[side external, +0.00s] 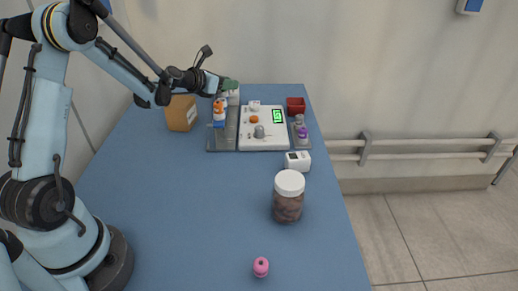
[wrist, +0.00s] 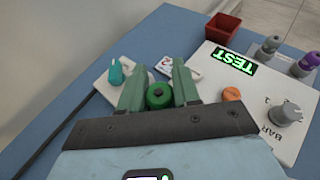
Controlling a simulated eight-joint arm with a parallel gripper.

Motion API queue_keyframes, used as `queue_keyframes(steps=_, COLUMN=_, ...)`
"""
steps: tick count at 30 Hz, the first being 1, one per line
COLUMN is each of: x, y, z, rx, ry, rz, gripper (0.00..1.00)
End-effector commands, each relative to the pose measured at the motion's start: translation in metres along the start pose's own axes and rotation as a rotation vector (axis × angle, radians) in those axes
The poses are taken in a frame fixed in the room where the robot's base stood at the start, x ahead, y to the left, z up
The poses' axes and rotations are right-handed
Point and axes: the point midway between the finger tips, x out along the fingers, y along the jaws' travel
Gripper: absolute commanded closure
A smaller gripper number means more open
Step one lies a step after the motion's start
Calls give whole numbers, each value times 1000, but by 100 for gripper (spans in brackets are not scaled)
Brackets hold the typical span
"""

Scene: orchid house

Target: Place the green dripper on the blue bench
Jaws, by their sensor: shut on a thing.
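The green dripper (wrist: 159,96), a round green piece with a dark centre, sits between the two pale green fingers of my gripper (wrist: 160,86) in the wrist view. My gripper is shut on it. In the side view my gripper (side external: 231,85) is at the far end of the blue bench (side external: 190,195), near the back of the grey tray (side external: 222,141). The dripper cannot be made out in that view. Whether it is clear of what lies below cannot be told. The blue bench (wrist: 165,30) also shows in the wrist view.
A white panel (side external: 262,143) with a lit green display and a red bin (side external: 296,106) stand right of my gripper. A cardboard box (side external: 181,113) is left. A white device (side external: 297,161), a brown-filled jar (side external: 288,202) and a pink dripper (side external: 261,267) are nearer. The bench's left-centre is clear.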

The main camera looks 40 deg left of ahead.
Motion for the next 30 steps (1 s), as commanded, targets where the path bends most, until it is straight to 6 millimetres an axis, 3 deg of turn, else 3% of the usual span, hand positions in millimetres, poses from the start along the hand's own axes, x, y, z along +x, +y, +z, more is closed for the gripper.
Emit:
queue_keyframes(steps=11, x=2, y=0, z=-4, rx=0, ry=0, rz=0, gripper=97)
queue_keyframes(steps=12, x=2, y=0, z=-4, rx=0, ry=0, rz=0, gripper=67)
queue_keyframes(steps=17, x=2, y=0, z=-4, rx=0, ry=0, rz=0, gripper=43)
queue_keyframes(steps=26, x=1, y=0, z=-3, rx=0, ry=0, rz=0, gripper=43)
queue_keyframes(steps=30, x=-8, y=0, z=-3, rx=-2, ry=0, rz=0, gripper=43)
